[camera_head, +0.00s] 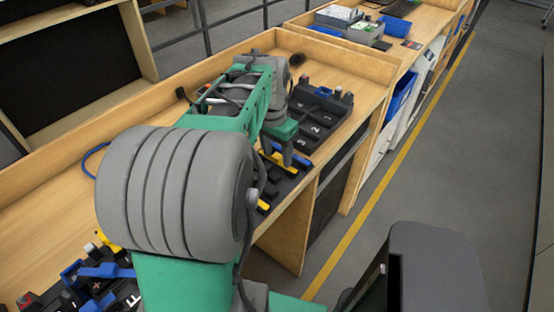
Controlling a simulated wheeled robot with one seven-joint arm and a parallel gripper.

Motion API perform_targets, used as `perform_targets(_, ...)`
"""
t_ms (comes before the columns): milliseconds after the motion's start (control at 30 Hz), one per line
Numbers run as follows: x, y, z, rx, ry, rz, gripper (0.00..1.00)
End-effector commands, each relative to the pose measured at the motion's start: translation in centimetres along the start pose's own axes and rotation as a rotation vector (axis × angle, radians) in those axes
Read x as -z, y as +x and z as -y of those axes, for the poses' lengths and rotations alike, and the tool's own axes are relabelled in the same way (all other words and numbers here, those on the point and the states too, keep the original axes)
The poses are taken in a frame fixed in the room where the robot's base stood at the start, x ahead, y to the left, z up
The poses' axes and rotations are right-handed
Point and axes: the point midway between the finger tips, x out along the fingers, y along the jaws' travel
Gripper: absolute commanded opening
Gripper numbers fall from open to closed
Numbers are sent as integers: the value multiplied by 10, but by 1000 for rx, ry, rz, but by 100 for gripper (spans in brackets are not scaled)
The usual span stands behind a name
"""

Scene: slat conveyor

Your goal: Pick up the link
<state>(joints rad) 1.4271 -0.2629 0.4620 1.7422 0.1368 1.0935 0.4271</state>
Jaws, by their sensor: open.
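My gripper (288,158) is at the end of my green and grey arm, over the workbench, pointing down and open. Below and beside it are dark holders with coloured parts: a yellow piece (277,162) close to the fingers, with blue bits near it. Another yellow piece (263,206) shows nearer the bench's front edge. I cannot tell which of these parts is the link. My arm hides much of this area, and whether the fingers touch a part is not clear.
A black tray (318,112) with numbered places stands just behind my gripper on the wooden bench (352,76). Blue, black and yellow parts (100,272) lie at lower left. A raised wooden ledge runs along the bench's back.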

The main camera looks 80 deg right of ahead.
Motion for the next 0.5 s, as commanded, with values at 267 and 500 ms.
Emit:
perform_targets(267,0,0,0,0,0,0,35)
perform_targets(500,0,-1,0,0,-1,0,16)
